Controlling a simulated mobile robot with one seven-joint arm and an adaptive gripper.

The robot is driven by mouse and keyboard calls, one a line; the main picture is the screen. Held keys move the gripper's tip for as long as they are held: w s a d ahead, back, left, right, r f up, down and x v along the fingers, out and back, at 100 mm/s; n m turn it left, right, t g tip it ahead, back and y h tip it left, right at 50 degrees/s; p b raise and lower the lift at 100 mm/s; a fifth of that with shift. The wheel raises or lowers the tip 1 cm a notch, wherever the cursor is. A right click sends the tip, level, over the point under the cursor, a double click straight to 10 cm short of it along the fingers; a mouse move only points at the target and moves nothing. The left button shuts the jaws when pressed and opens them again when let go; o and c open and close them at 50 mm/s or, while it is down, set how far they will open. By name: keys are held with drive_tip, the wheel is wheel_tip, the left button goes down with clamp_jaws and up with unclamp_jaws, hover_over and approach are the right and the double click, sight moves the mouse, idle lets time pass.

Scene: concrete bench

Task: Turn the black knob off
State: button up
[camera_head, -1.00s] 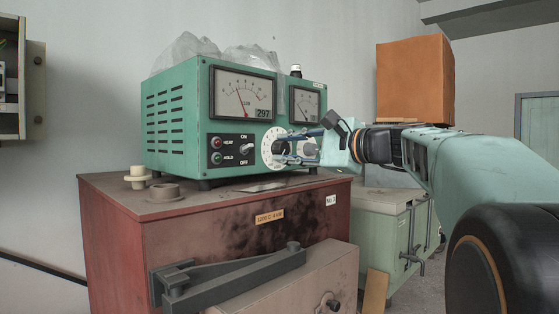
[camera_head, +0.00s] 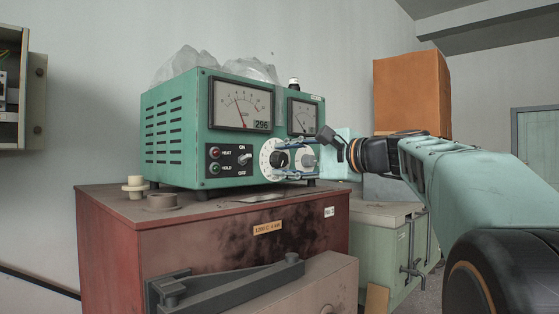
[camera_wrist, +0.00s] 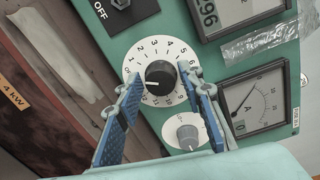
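The black knob (camera_wrist: 159,76) sits at the centre of a white numbered dial (camera_wrist: 150,98) on the front of the green meter box (camera_head: 175,135). In the head view the knob (camera_head: 279,159) shows between my fingers. My gripper (camera_wrist: 160,78) is open, with one blue-padded finger on each side of the knob. The knob's pointer mark faces left in the wrist view. A smaller grey knob (camera_wrist: 187,134) lies between the fingers, nearer the palm.
A black switch panel (camera_head: 229,160) with ON/OFF toggle and HEAT and HOLD buttons is left of the dial. Two needle meters (camera_head: 241,104) are above. The box stands on a red cabinet (camera_head: 200,231). An orange box (camera_head: 411,94) stands behind my arm.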

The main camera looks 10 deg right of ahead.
drive_tip(key=shift+o, duration=0.7)
drive_tip(key=v, duration=1.2)
drive_tip(key=shift+f, duration=0.15)
